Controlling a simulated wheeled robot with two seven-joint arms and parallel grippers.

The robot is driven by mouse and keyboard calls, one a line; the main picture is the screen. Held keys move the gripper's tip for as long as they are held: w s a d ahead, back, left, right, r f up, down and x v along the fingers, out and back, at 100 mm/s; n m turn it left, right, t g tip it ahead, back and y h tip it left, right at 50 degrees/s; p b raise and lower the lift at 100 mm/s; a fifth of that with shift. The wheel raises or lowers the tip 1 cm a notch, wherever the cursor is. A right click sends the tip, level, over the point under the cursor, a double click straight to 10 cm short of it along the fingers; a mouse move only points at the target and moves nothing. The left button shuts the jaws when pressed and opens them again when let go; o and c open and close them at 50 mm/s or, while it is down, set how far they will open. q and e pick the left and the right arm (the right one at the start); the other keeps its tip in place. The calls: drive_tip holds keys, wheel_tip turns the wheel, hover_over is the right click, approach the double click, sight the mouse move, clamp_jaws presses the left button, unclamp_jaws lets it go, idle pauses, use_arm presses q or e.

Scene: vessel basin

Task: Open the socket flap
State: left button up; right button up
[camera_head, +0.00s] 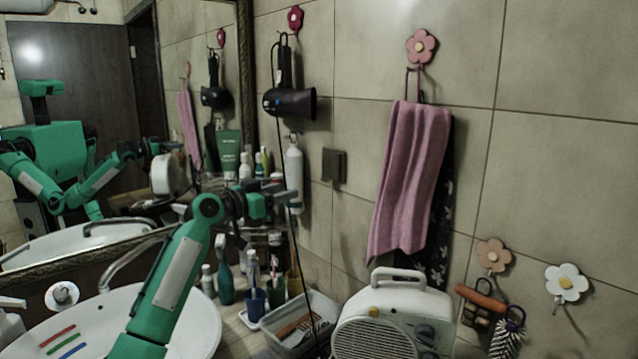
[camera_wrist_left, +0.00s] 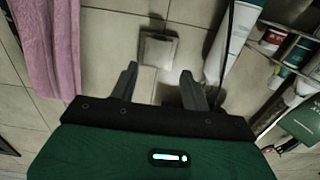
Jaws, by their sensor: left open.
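The socket (camera_head: 334,166) is a small dark square on the tiled wall, between the hair dryer and the pink towel. Its flap looks down over it, though it is too small to be sure. In the left wrist view the socket (camera_wrist_left: 157,50) is a grey square just beyond the fingertips, centred between them. My left gripper (camera_head: 288,196) is left of and below the socket in the head view, apart from it. In the left wrist view its two fingers (camera_wrist_left: 160,82) are spread with nothing between them. My right gripper is not in view.
A hair dryer (camera_head: 290,102) hangs with its cord running down near my left gripper. A white bottle (camera_head: 294,178) hangs beside it. A pink towel (camera_head: 409,180) hangs right of the socket. A white heater (camera_head: 392,318) and a plastic bin (camera_head: 318,304) stand below. The mirror (camera_head: 70,170) reflects me.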

sight(323, 180)
use_arm(q)
drive_tip(key=p+x, duration=0.2)
drive_tip(key=x, duration=0.8)
drive_tip(key=shift+d+p, duration=0.15)
drive_tip(key=shift+p, duration=0.25)
drive_tip(key=shift+x, duration=1)
drive_tip(key=shift+f, duration=0.1)
drive_tip(key=shift+c, duration=0.5)
clamp_jaws()
